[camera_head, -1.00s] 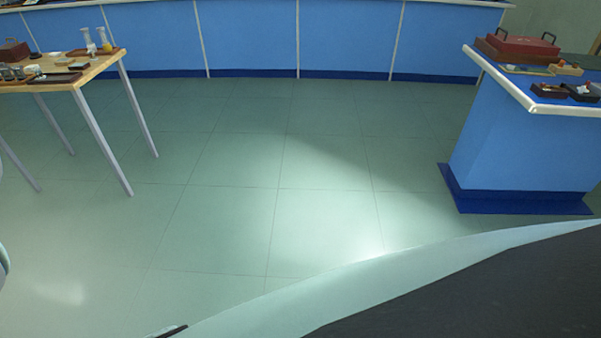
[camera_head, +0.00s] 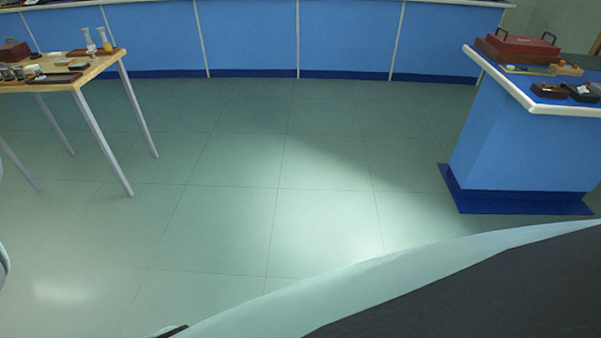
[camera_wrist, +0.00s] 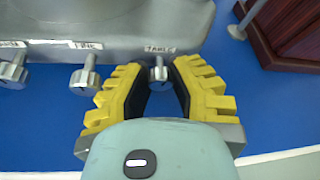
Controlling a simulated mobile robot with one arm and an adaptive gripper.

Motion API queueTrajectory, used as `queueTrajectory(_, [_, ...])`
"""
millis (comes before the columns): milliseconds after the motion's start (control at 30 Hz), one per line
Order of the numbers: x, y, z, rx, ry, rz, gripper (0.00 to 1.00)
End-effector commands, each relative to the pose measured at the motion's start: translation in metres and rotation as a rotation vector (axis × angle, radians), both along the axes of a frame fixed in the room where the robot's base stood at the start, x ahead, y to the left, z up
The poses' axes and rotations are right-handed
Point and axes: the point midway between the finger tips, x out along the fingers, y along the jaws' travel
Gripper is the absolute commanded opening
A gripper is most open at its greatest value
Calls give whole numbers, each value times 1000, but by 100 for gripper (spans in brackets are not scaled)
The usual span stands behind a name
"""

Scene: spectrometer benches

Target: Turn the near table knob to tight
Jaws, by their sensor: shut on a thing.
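In the wrist view, a small metal knob (camera_wrist: 158,74) sticks out of the edge of a grey metal base (camera_wrist: 120,22), under a white label that seems to read "TABLE". My gripper (camera_wrist: 158,72), with yellow ribbed fingers and dark pads, is shut on this knob, one fingertip on each side. The fingers hide part of its sides, and I cannot read its turn angle. In the head view neither the knob nor my gripper shows.
Two similar metal knobs, a middle one (camera_wrist: 86,77) and a left one (camera_wrist: 14,72), stand left of my gripper. A brown wooden box (camera_wrist: 285,32) is at the right on the blue surface. In the head view, a wooden table (camera_head: 75,80) and a blue bench (camera_head: 520,145) flank open floor.

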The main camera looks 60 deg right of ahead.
Motion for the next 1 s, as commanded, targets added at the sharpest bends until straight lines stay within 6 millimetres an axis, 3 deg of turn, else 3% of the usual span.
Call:
queueTrajectory(500, [-1, 1, 0, 2, 2, 2, 0])
queueTrajectory(533, [-1, 1, 0, 2, 2, 2, 26])
queueTrajectory(633, [0, 0, 0, 1, 1, 1, 37])
queueTrajectory(1000, [3, -5, 3, -1, -2, -1, 38])
